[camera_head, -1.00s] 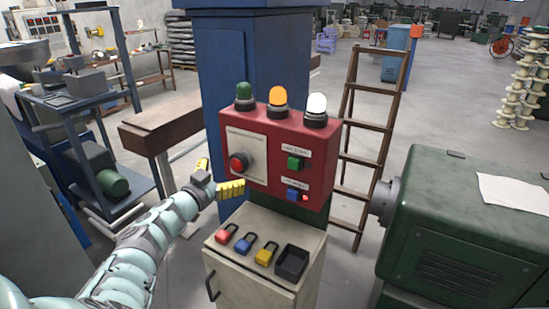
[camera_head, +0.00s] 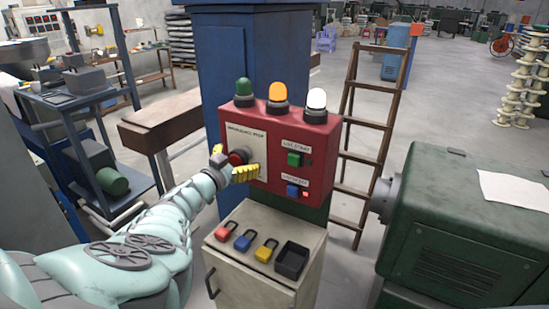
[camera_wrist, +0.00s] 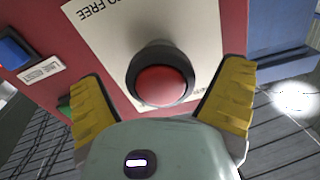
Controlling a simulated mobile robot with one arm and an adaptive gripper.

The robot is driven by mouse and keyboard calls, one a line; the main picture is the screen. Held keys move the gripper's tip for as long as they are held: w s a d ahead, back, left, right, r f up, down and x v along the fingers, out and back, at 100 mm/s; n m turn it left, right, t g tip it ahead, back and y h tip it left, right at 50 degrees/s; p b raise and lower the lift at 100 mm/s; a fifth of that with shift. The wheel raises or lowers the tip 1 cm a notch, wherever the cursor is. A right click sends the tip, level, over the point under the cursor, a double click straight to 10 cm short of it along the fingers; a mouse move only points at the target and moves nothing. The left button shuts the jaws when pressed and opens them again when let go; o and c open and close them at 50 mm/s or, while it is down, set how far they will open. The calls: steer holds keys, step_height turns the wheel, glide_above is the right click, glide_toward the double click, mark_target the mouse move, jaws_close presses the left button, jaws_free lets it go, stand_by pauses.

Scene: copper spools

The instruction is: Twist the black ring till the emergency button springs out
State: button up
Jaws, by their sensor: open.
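The red emergency button (camera_head: 238,156) sits on a pale plate on the front of the red control box (camera_head: 318,150). In the wrist view the button (camera_wrist: 161,86) is a round red cap with the black ring (camera_wrist: 161,56) around its base. My gripper (camera_head: 232,166) is open, with its yellow fingers on either side of the button. In the wrist view the fingers (camera_wrist: 165,98) stand apart from the ring, with a gap on both sides. Whether the button is pressed in is hard to tell.
Green, orange and white lamps top the box. A green button (camera_head: 294,159) and a blue button (camera_head: 292,190) are on its right side. Below, a cabinet (camera_head: 225,248) bears red, blue and yellow padlocks and a black tray (camera_head: 291,261). A ladder (camera_head: 368,130) stands behind.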

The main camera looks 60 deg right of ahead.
steer(key=c, duration=1.2)
